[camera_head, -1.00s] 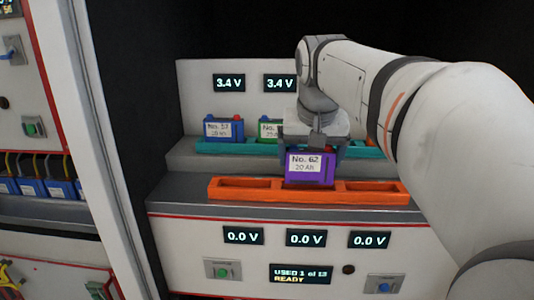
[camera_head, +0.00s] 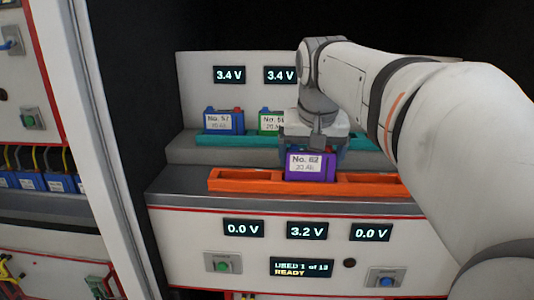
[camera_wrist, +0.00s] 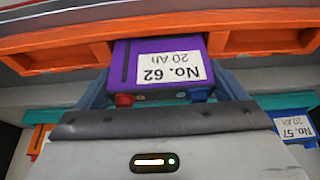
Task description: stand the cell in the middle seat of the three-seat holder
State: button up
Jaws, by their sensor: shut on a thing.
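The purple cell labelled No. 62 (camera_head: 310,167) stands upright in the middle seat of the orange three-seat holder (camera_head: 240,182). The seats on either side of it are empty. My gripper (camera_head: 313,150) is above and behind the cell, shut on it. In the wrist view the cell (camera_wrist: 155,62) sits between my gripper's two fingers (camera_wrist: 155,92), its lower end within the orange holder (camera_wrist: 55,55). The display below the middle seat (camera_head: 307,230) reads 3.2 V.
Behind, a teal holder (camera_head: 215,138) on a raised step carries a blue cell No. 57 (camera_head: 224,122) and a green cell (camera_head: 271,122), partly hidden by my gripper. The outer front displays read 0.0 V. A cabinet post (camera_head: 95,130) stands at left.

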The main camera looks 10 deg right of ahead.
jog(key=shift+f, duration=0.25)
dwell(0.5)
jog(key=o, duration=0.9)
jog(key=shift+o, duration=0.2)
jog(key=p+v, duration=0.2)
jog(key=v, duration=0.5)
jog(key=shift+s+a+r, duration=0.1)
jog(key=shift+r, duration=0.15)
jog(key=s+a+f+n+p, duration=0.1)
jog(key=s+a+f+p, duration=0.1)
jog(key=s+p, duration=0.4)
jog(key=s+a+f+n+g+y+p, duration=0.1)
jog(key=s+p, duration=0.5)
jog(key=p, duration=0.9)
jog(key=shift+s+a+f+n+g, duration=0.3)
jog(key=shift+a+f+n, duration=0.4)
jog(key=shift+f, duration=0.3)
